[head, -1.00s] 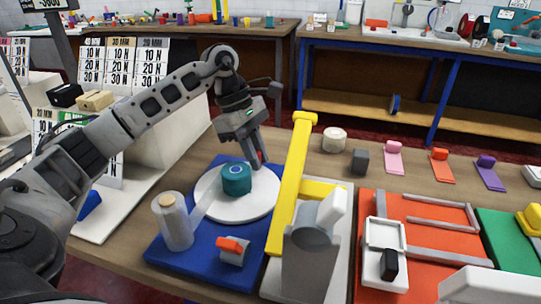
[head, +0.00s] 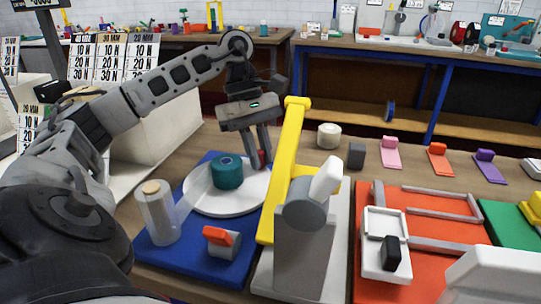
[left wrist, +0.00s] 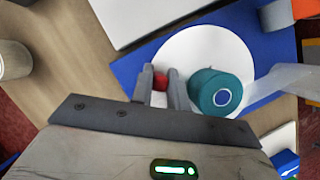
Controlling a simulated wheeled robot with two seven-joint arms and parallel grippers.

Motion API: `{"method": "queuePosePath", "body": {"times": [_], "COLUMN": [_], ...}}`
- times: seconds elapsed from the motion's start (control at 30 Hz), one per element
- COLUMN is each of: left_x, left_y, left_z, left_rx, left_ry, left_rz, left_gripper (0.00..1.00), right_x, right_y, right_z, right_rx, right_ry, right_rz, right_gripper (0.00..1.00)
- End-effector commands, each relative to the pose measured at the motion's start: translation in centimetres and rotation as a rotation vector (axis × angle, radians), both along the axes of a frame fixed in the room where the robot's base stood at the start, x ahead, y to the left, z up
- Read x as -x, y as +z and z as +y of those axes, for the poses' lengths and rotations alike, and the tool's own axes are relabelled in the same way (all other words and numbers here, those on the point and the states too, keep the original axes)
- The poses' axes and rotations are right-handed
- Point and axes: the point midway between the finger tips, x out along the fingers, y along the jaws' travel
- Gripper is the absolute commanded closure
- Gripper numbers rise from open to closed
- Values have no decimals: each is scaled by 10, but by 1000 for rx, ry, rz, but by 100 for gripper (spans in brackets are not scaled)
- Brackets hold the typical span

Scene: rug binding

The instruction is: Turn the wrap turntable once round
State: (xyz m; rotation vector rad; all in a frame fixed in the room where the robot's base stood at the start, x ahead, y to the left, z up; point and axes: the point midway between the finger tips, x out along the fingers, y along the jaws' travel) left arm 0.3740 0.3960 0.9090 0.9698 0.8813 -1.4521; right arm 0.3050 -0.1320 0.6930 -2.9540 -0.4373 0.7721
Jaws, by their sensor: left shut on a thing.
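The white round turntable (head: 200,202) lies on a blue base board (head: 195,262). A teal roll (head: 227,172) sits upright on it. A clear film runs from the roll to a pale upright film spool (head: 157,215). My left gripper (head: 262,158) points down at the turntable's far right edge, shut on a small red knob. In the left wrist view the red knob (left wrist: 160,82) shows between the two fingers, beside the teal roll (left wrist: 220,91), with the white disc (left wrist: 205,46) under them. My right gripper is not in view.
A yellow bar (head: 285,170) and a grey machine (head: 303,235) stand close to the right of the turntable. A grey block with an orange top (head: 222,241) sits at the front of the blue board. An off-white roll (head: 329,136) and dark block (head: 356,155) stand behind.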

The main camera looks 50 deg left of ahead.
Motion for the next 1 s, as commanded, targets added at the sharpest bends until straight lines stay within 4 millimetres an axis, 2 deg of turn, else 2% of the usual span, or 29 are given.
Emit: {"method": "queuePosePath", "body": {"times": [0.7, 0.73, 0.8, 1.0], "left_x": [7, 7, 7, 7], "left_y": [1, 1, 1, 1], "left_z": [5, 5, 5, 4], "left_rx": [0, 0, 0, 0], "left_ry": [-18, -18, -17, -18], "left_rz": [-4, -4, -4, -2], "left_gripper": [100, 75, 62, 62], "right_x": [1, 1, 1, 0], "right_y": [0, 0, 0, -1], "right_z": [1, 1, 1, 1], "right_rx": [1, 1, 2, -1], "right_ry": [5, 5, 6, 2], "right_rz": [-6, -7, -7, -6], "right_gripper": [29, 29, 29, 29]}}
